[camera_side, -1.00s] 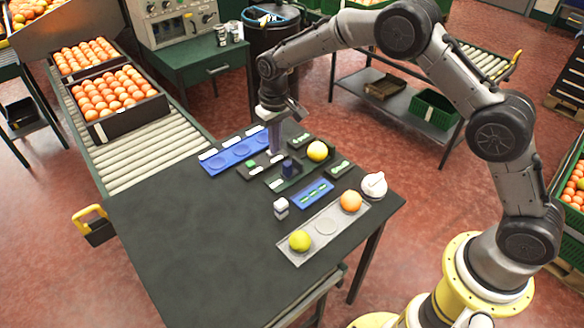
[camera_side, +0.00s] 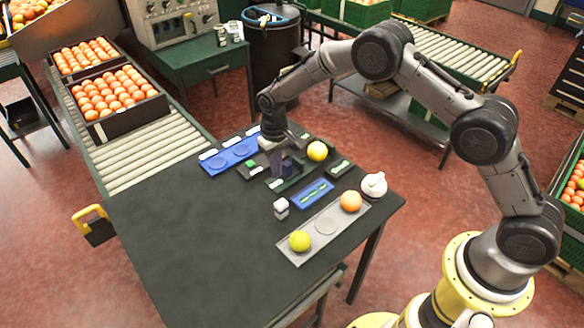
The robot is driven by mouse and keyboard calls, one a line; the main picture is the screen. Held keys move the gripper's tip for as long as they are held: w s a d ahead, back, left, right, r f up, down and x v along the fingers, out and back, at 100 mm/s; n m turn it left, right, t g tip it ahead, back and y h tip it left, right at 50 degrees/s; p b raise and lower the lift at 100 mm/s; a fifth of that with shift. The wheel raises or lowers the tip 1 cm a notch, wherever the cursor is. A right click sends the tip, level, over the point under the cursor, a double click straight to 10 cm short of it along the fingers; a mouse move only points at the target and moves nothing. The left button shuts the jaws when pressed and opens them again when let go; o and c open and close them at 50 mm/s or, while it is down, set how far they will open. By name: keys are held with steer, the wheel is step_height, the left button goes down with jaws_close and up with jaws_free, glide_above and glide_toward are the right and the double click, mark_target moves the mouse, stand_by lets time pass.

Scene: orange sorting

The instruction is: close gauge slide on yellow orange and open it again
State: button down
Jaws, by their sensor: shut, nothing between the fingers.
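The yellow orange (camera_side: 317,151) sits at the right part of the dark gauge (camera_side: 296,178) near the back of the table. The gauge's dark blue slide block (camera_side: 289,166) stands left of the orange, with a gap between them. My gripper (camera_side: 276,170) is shut and empty, low at the left side of the slide block. Whether the fingers touch the block cannot be told from this view.
A grey tray (camera_side: 326,228) holds a green-yellow orange (camera_side: 300,241) and an orange one (camera_side: 351,201). A blue tray (camera_side: 231,154), a blue plate (camera_side: 312,193), a white-topped device (camera_side: 374,185) and a small white block (camera_side: 281,208) are nearby. The table's front left is clear.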

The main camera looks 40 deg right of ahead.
mark_target(295, 170)
steer(key=shift+d, duration=0.5)
stand_by(0.4)
steer(key=shift+d, duration=0.3)
steer(key=shift+d, duration=2.7)
stand_by(2.3)
steer(key=shift+a, duration=1.15)
steer(key=shift+r, duration=4)
